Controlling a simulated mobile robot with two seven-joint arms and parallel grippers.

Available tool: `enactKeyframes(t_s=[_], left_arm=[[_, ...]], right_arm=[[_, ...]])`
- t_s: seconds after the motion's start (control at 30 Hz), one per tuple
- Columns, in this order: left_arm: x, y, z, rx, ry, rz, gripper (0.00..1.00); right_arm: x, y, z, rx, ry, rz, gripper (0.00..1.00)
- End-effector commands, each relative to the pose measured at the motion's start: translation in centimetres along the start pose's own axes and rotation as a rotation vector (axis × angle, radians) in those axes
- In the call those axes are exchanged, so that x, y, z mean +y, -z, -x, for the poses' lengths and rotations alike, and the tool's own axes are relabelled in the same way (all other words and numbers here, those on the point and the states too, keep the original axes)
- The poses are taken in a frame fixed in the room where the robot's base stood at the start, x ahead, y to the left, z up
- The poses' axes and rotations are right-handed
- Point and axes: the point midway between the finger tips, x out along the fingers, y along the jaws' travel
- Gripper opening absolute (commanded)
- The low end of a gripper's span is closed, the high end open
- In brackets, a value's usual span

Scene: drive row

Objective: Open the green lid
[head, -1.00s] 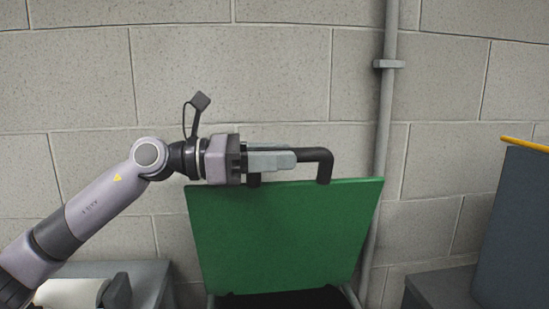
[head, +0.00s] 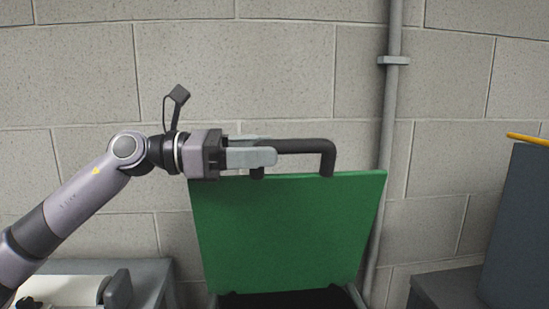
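The green lid (head: 290,235) stands raised, close to upright, above the dark opening of its bin (head: 290,299) in the head view. A black bar handle (head: 305,146) runs along its top edge. My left gripper (head: 262,150) is at the left end of this handle, coming in from the left. Its two grey fingers are apart, one behind and one in front of the bar, and the front finger hides the handle's left end. My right gripper is not in view.
A grey block wall stands behind the lid, with a vertical pipe (head: 389,110) just right of it. A dark grey box with a yellow edge (head: 525,225) stands at the right. A grey surface with a white roll-like object (head: 65,290) is at lower left.

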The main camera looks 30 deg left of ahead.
Motion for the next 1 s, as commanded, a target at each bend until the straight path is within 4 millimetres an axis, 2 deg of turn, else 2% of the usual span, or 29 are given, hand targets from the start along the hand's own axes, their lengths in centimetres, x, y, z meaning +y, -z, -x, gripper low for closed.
enactKeyframes(t_s=[0.1,0.3,0.73,1.0], left_arm=[[0.0,0.5,1.6,0.003,-0.001,0.0,0.52],[0.0,0.2,3.2,0.001,0.0,0.0,0.52],[0.0,0.0,3.7,0.002,0.001,-0.001,0.52],[0.1,0.4,5.1,0.002,-0.002,-0.001,0.52]], right_arm=[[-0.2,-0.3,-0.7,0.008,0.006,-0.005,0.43],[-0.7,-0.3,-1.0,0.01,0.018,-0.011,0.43],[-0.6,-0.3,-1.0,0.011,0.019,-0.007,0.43],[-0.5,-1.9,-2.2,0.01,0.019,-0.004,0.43]])
